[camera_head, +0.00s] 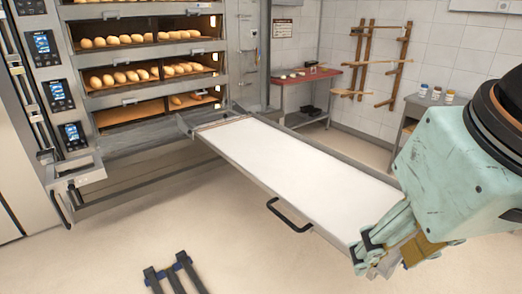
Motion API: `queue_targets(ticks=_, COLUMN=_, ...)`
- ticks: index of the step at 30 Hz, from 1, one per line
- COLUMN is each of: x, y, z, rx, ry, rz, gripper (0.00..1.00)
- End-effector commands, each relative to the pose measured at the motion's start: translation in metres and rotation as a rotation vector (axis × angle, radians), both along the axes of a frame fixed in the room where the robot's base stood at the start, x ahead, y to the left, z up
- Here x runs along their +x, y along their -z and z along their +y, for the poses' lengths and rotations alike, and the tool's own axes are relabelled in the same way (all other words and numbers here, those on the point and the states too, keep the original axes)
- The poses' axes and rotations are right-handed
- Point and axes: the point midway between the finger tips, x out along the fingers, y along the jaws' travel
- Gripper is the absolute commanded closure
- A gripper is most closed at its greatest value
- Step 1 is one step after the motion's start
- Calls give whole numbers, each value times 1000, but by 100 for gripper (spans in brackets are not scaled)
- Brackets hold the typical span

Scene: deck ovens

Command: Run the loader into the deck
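The loader (345,187) is a long flat metal frame with a white belt. It extends from the oven front toward the lower right, with a black handle (289,216) on its near long side. Its left end lies close to the oven (150,57), near the height of the lowest lit deck; I cannot tell whether it touches. That deck (135,114) has a mostly bare floor with a few loaves at its right. My gripper (372,262) is at the loader's right end, overlapping its corner. Whether its fingers are open or shut on the edge is unclear.
The decks above hold rows of loaves (125,76). A red table (305,76) and a wooden wall rack (372,62) are at the back. A side table with jars (436,93) is at right. A dark two-pronged object (176,275) is on the floor.

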Motion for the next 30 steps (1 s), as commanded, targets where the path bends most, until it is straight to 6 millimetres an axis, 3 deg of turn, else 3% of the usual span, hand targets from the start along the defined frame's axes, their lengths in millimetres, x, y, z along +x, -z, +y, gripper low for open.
queue_targets(ticks=14, x=0, y=0, z=0, rx=0, ry=0, rz=0, gripper=60)
queue_targets(ticks=19, x=0, y=0, z=0, rx=0, ry=0, rz=0, gripper=73)
queue_targets(ticks=30, x=13, y=-4, z=-2, rx=5, ry=16, rz=-1, gripper=73)
